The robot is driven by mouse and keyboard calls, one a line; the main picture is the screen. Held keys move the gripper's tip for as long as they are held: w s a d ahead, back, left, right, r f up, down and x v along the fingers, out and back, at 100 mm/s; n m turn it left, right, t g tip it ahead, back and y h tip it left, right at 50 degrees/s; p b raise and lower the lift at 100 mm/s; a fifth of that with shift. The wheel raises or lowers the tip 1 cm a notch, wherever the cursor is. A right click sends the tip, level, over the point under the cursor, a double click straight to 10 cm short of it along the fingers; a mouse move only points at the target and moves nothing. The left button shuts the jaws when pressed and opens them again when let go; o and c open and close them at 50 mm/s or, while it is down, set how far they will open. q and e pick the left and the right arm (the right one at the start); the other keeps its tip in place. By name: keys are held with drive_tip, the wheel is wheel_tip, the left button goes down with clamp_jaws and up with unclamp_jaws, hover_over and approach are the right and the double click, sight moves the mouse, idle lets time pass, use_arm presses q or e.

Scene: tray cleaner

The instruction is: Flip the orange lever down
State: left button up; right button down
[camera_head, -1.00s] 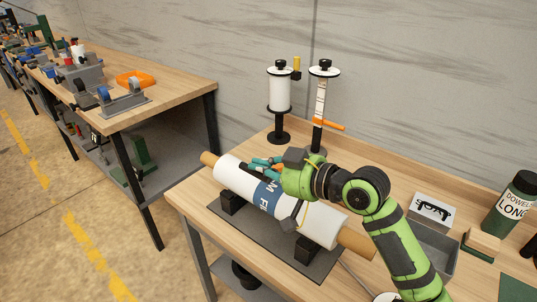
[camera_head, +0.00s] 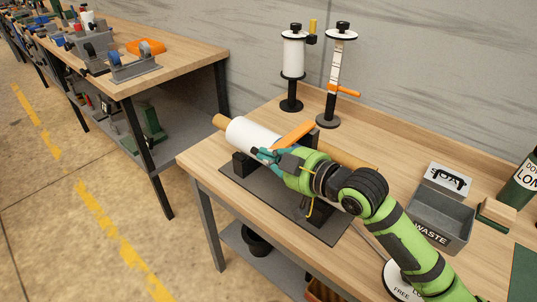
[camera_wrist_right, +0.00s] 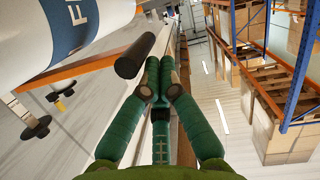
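An orange lever-like bar (camera_head: 295,133) slants up beside a dark upright post, just behind the white roll (camera_head: 254,132) on the bench. An orange bar (camera_wrist_right: 75,70) also shows beside the white roll (camera_wrist_right: 60,30) in the right wrist view; I cannot tell if it is the same part. My right gripper (camera_head: 262,154) is over the roll, in front of and a little below the orange bar in the picture. Its teal fingers (camera_wrist_right: 160,65) converge with their tips together, and nothing shows between them. My left gripper is not in view.
A smaller orange handle (camera_head: 345,90) is on the thin stand behind, beside a stand with a white spool (camera_head: 293,55). A grey waste bin (camera_head: 440,215) and a green bottle (camera_head: 523,185) are at the right.

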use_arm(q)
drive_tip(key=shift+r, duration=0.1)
use_arm(e)
drive_tip(key=shift+r, duration=0.1)
use_arm(q)
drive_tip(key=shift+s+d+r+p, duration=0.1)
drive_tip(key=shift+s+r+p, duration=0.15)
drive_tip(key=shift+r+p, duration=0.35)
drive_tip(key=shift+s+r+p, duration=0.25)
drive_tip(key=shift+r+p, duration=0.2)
drive_tip(key=shift+p, duration=0.1)
use_arm(e)
drive_tip(key=s+d+r, duration=0.6)
drive_tip(key=d, duration=0.1)
drive_tip(key=shift+s, duration=0.4)
